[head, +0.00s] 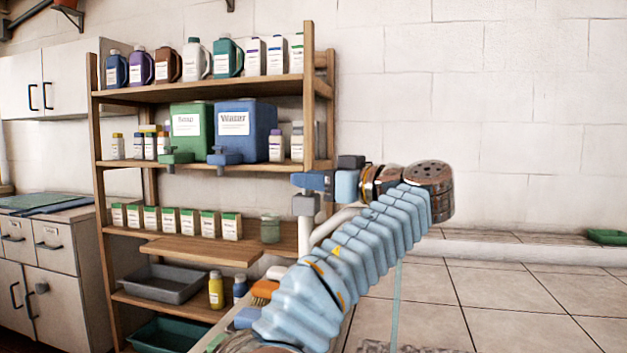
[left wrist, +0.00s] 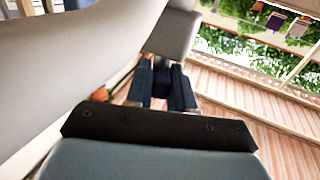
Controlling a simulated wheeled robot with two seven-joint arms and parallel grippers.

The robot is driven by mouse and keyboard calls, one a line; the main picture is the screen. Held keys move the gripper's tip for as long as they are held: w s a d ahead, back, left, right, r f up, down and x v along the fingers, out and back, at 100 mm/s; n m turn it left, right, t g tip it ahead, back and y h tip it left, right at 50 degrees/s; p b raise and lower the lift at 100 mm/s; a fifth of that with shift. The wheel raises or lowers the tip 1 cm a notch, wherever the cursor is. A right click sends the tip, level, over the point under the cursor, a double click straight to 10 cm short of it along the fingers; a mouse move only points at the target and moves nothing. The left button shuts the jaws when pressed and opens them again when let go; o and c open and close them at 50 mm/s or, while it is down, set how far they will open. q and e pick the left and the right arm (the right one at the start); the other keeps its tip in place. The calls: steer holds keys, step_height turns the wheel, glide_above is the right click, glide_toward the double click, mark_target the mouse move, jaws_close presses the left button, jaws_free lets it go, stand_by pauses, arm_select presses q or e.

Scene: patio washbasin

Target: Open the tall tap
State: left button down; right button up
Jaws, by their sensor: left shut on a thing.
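The tall tap (head: 305,206) has a grey body on a pale post, with a white curved spout (head: 335,224) beside it. My left gripper (head: 311,181) is at the top of the tap, just above the grey body, and is shut on the tap's handle. In the left wrist view, the two dark fingers (left wrist: 163,88) close around a dark part of the handle, with the grey tap body (left wrist: 171,36) beyond them. The white spout (left wrist: 75,60) fills the left of that view. The fingers hide much of the handle. My right gripper is not in view.
A wooden shelf rack (head: 200,167) with bottles, a green soap container (head: 191,143) and a blue water container (head: 240,152) stands behind on the left. A grey tray (head: 160,286) sits lower on the rack. Tiled floor (head: 500,305) on the right is mostly clear.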

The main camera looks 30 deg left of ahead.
arm_select(q)
steer(key=c, duration=1.1)
jaws_free()
steer(key=shift+o, duration=0.2)
steer(key=s+d, duration=0.2)
steer(key=d, duration=1.1)
steer(key=shift+d, duration=0.3)
steer(key=shift+o, duration=0.3)
